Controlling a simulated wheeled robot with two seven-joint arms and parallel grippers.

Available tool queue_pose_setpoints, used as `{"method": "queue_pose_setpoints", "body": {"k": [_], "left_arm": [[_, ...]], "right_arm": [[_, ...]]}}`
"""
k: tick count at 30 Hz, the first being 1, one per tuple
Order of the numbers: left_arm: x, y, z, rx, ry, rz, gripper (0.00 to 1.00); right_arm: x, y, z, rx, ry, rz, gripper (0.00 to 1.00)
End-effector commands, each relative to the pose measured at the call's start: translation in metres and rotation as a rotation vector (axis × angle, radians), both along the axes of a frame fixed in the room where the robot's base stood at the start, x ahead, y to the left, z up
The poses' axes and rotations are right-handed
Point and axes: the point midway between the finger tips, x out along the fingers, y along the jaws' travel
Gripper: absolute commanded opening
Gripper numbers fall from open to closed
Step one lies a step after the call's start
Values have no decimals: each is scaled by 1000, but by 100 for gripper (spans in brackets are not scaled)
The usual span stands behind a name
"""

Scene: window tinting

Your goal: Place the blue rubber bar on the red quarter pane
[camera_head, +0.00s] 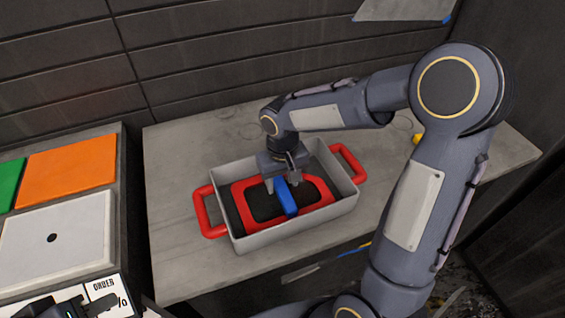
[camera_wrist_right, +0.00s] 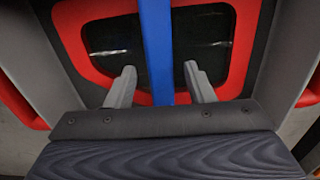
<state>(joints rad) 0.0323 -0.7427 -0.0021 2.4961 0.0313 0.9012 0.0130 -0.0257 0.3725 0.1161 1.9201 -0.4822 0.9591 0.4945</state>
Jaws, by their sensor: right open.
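The blue rubber bar (camera_head: 287,200) lies across the red quarter pane (camera_head: 316,211), a red frame around dark glass inside a grey tray. In the right wrist view, the blue bar (camera_wrist_right: 158,40) crosses the red pane (camera_wrist_right: 85,25) from top to bottom. My right gripper (camera_head: 282,184) is over the tray with its jaws open. Its fingers (camera_wrist_right: 160,72) stand on either side of the bar, with gaps between them and the bar. A dark part at the lower left edge of the head view seems to be my left gripper (camera_head: 68,310); its jaws cannot be made out.
The grey tray (camera_head: 296,228) has red handles (camera_head: 202,213) at both ends and stands on a wooden table (camera_head: 170,250). A bench at left holds orange (camera_head: 70,172), green (camera_head: 9,183) and white (camera_head: 58,238) panels. A small yellow object (camera_head: 417,139) lies behind my right arm.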

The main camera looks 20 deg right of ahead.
Motion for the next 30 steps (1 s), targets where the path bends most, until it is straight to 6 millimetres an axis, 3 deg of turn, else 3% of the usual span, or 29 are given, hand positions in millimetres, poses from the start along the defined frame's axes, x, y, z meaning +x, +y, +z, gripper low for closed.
{"method": "queue_pose_setpoints", "body": {"k": [3, 9, 18, 22, 30], "left_arm": [[0, 0, 1, 0, 0, 0, 36], [0, 0, 1, 0, 0, 0, 36], [0, 0, 2, 0, 0, 0, 36], [0, 0, 2, 0, 0, 0, 36], [0, 0, 2, 0, 0, 0, 36]], "right_arm": [[1, 1, 29, 2, -8, 0, 48], [1, 0, 70, 2, -6, 0, 48], [-7, -3, 100, 12, -14, -2, 48], [-40, -14, 113, 71, -74, -13, 48], [-138, -21, 116, 258, -310, -59, 48]]}}
